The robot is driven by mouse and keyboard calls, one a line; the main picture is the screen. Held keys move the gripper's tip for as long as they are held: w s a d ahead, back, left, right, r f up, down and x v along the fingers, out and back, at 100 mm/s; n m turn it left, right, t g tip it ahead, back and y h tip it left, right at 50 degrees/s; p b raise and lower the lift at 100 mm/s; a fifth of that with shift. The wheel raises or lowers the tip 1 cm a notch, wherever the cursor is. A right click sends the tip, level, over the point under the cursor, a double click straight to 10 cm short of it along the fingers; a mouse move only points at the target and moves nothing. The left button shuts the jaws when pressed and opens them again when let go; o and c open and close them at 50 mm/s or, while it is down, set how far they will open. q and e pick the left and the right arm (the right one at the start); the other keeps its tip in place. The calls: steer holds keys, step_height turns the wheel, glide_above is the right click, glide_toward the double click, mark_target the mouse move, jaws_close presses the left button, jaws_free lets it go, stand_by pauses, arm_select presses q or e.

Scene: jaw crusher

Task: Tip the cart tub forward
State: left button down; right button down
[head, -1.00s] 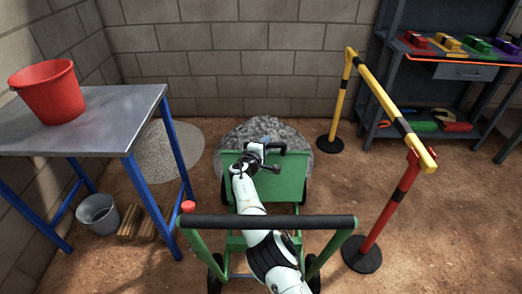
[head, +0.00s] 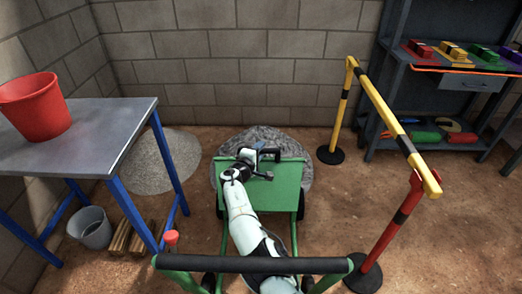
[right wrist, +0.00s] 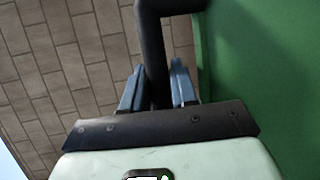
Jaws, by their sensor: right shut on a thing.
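The green cart tub (head: 276,194) stands ahead of me in the head view, its back panel facing me and tilted up over the cart frame. A black handle (head: 270,153) sits at the panel's top edge. My right gripper (head: 247,157) is at the left part of this handle. In the right wrist view the two fingers of my right gripper (right wrist: 158,88) are shut on the dark handle bar (right wrist: 152,45), with the green tub wall (right wrist: 260,75) close on the right. The cart's black push bar (head: 252,264) crosses below. My left gripper is out of view.
A grey gravel heap (head: 264,138) lies behind the tub. A metal table (head: 100,120) with a red bucket (head: 36,108) stands left. A yellow-black barrier bar (head: 392,120) on posts stands right, before a shelf (head: 470,66). Open dirt floor lies between cart and barrier.

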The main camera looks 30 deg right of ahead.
steer(key=shift+w+r, duration=0.1)
steer(key=shift+r, duration=0.35)
steer(key=c, duration=1)
jaws_free()
steer(key=shift+o, duration=0.2)
steer(key=shift+f, duration=0.15)
steer(key=shift+f, duration=0.2)
